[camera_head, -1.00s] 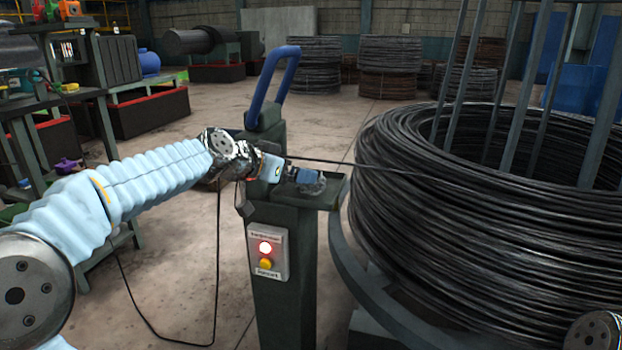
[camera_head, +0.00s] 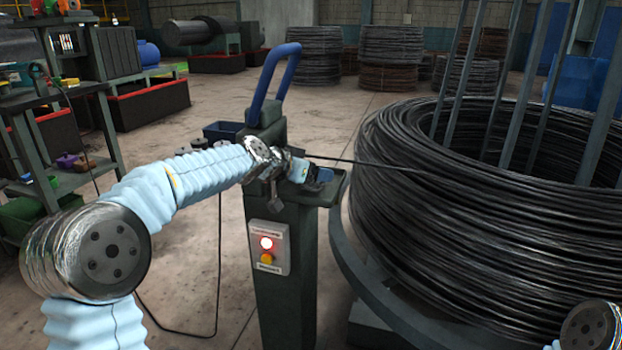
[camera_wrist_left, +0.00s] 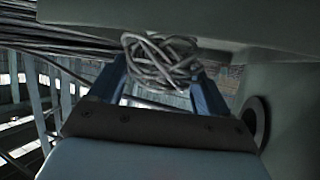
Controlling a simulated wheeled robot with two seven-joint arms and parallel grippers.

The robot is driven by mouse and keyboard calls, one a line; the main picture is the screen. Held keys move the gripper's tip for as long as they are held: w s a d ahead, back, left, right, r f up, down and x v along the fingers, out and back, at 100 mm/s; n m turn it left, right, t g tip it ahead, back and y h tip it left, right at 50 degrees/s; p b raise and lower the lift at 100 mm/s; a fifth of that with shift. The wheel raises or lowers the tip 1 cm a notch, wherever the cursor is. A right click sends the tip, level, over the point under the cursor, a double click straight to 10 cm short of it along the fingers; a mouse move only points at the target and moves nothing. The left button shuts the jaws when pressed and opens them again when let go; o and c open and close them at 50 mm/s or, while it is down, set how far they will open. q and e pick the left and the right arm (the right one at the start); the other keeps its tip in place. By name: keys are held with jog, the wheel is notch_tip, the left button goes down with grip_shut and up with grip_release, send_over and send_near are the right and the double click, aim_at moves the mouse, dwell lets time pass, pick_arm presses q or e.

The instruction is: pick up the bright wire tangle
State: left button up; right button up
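The bright wire tangle (camera_wrist_left: 160,60) is a loose ball of shiny grey wire. In the left wrist view it sits at the tips of my left gripper, with one blue finger on each side. My left gripper (camera_head: 318,178) is at the small tray (camera_head: 335,190) on top of the dark green post (camera_head: 285,270). Its fingers (camera_wrist_left: 158,68) are wide apart, and I cannot tell whether they press on the tangle. In the head view I cannot make the tangle out at the gripper. My right gripper is out of view.
A large coil of black wire (camera_head: 400,215) with upright bars stands right of the post. A blue lever handle (camera_head: 277,75) rises behind my left wrist. A control box (camera_head: 268,248) with a lit red button is on the post's front. A dark wire (camera_head: 365,162) runs to the coil.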

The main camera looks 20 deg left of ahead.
pick_arm(q)
jog(key=c, duration=0.7)
jog(key=shift+r, duration=0.1)
jog(key=shift+c, duration=0.2)
